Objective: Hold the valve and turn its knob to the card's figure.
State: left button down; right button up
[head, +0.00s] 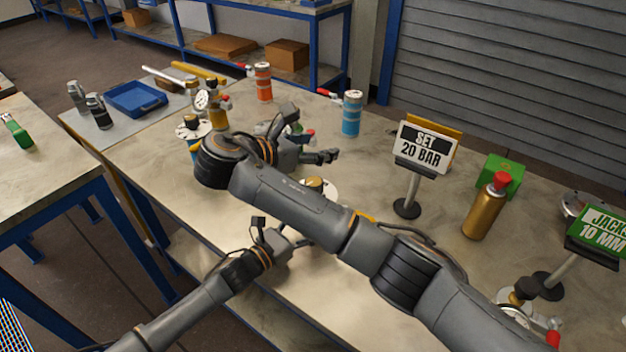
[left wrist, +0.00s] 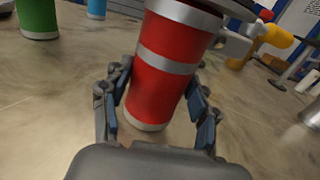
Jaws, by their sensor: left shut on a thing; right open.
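The card (head: 424,150) on a stand reads "SET 20 BAR". My left gripper (head: 290,238) is low at the middle of the bench. In the left wrist view its fingers are shut on a red vessel (left wrist: 165,72) with grey bands, which stands on the bench. In the head view my right arm hides the vessel's body; a pale flange with a brass knob (head: 316,184) shows just above that arm. Its dial reading cannot be made out. My right gripper (head: 312,138) is open beyond the flange, near a green vessel with a red lever (head: 303,135).
An orange vessel (head: 263,82) and a blue vessel (head: 351,113) stand toward the back. A gold bottle (head: 485,208), a green box (head: 501,172) and a "JACKS 10 MM" sign (head: 603,232) are at right. More gauged vessels crowd the left.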

pick_arm(q)
jog(key=shift+c, duration=1.5)
grip_release()
